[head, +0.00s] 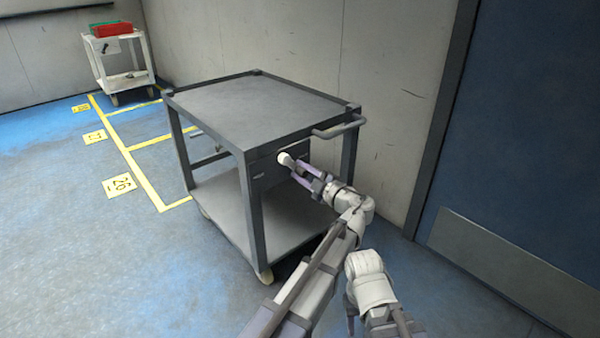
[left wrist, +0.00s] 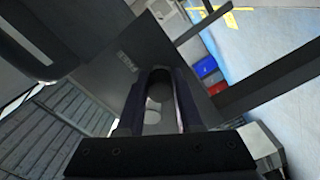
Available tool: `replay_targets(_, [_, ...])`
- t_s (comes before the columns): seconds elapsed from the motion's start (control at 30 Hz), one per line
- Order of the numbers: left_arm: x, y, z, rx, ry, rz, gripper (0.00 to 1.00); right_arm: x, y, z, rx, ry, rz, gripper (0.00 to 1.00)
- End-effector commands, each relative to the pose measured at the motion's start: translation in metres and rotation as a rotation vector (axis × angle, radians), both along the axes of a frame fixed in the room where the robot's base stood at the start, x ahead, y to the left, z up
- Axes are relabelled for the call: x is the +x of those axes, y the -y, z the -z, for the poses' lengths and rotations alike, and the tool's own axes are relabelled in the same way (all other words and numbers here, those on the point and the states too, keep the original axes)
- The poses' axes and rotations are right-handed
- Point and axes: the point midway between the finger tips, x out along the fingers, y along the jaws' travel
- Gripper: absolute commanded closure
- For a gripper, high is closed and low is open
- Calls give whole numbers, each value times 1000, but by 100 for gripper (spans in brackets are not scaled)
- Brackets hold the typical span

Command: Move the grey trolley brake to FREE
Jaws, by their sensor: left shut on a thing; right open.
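The grey trolley (head: 250,105) stands against the wall, with a dark brake panel (head: 268,170) below its top at the handle end. A pale round knob (head: 284,158) stands out from this panel. My left gripper (head: 291,163) is shut on the knob; its fingers are around it. In the left wrist view the pale knob (left wrist: 153,104) shows between the dark fingers (left wrist: 160,90). A small label (left wrist: 127,62) is on the panel, too small to read surely. The lever behind the knob is mostly hidden.
The trolley's push handle (head: 340,127) juts out just above my left gripper. A blue door (head: 520,150) is at the right. Yellow floor lines and number plates (head: 118,185) lie left. A white trolley (head: 120,65) with red and green bins stands far back. The left floor is open.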

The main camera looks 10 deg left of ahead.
Motion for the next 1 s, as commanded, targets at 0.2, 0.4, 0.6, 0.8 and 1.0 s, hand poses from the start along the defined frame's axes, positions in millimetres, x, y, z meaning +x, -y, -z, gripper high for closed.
replay_targets(0.2, [1,1,0,-14,13,3,100,0,0,0,0,0,0,50])
replay_targets(0.4, [1,2,0,-13,14,4,100,0,0,0,0,0,0,50])
replay_targets(0.6, [1,2,0,-11,13,4,52,0,0,-1,0,0,0,50])
replay_targets(0.8, [1,1,-1,-8,11,3,38,0,0,-1,0,0,0,50])
replay_targets(1.0, [1,1,-1,-7,11,3,38,0,0,-1,0,0,0,50])
